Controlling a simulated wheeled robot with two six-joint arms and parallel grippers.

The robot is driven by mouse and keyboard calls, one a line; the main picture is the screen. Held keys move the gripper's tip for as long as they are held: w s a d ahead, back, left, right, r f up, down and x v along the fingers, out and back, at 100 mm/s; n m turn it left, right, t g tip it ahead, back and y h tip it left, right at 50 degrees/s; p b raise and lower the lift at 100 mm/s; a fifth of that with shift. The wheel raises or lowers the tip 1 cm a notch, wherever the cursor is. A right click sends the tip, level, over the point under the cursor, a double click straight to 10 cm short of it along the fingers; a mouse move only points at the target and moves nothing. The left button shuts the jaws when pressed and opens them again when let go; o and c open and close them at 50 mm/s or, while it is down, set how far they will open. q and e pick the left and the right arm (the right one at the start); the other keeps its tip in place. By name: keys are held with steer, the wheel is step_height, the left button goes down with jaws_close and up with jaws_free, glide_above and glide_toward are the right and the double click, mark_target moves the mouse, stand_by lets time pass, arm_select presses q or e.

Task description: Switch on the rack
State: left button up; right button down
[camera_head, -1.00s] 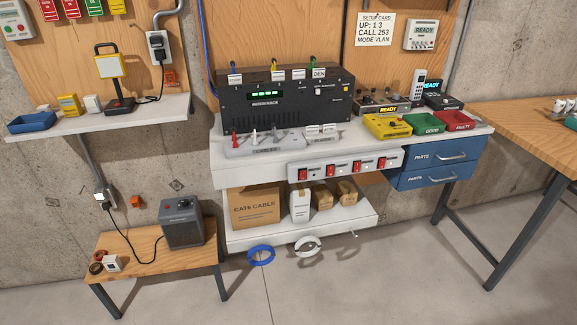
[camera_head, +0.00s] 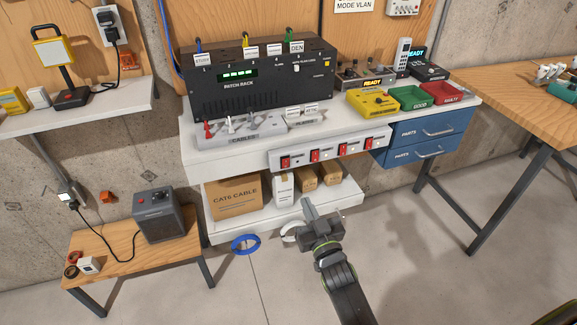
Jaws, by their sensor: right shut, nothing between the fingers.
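The black patch rack (camera_head: 262,88) stands on the white bench, with a lit green display (camera_head: 238,73) and several cables plugged in along its top. A white power strip (camera_head: 330,148) with several red switches runs along the bench's front edge. A small white switch (camera_head: 297,68) shows on the rack's right front. My right gripper (camera_head: 312,210) is shut and empty, in front of the lower shelf and below the power strip, apart from both. My left gripper is not in view.
Cables in a grey holder (camera_head: 240,132) lie before the rack. A yellow tester (camera_head: 373,103), green tray (camera_head: 410,97) and red tray (camera_head: 445,93) stand to the right, above blue drawers (camera_head: 425,140). A cardboard box (camera_head: 236,198) fills the lower shelf's left. A heater (camera_head: 160,215) stands on a low table.

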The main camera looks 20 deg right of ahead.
mark_target(287, 159)
steer(key=w+b, duration=0.2)
steer(key=w, duration=0.2)
steer(key=w+r+b, duration=0.1)
steer(key=w+b, duration=0.2)
steer(key=w, duration=0.1)
steer(key=w+b, duration=0.3)
steer(key=w, duration=0.2)
steer(key=shift+a+r, duration=0.25)
steer(key=shift+w+r, duration=0.15)
steer(key=shift+w, duration=0.35)
steer(key=shift+w+r+p, duration=0.1)
steer(key=shift+r+p, duration=0.25)
steer(key=shift+p, duration=0.35)
steer(key=shift+f, duration=0.25)
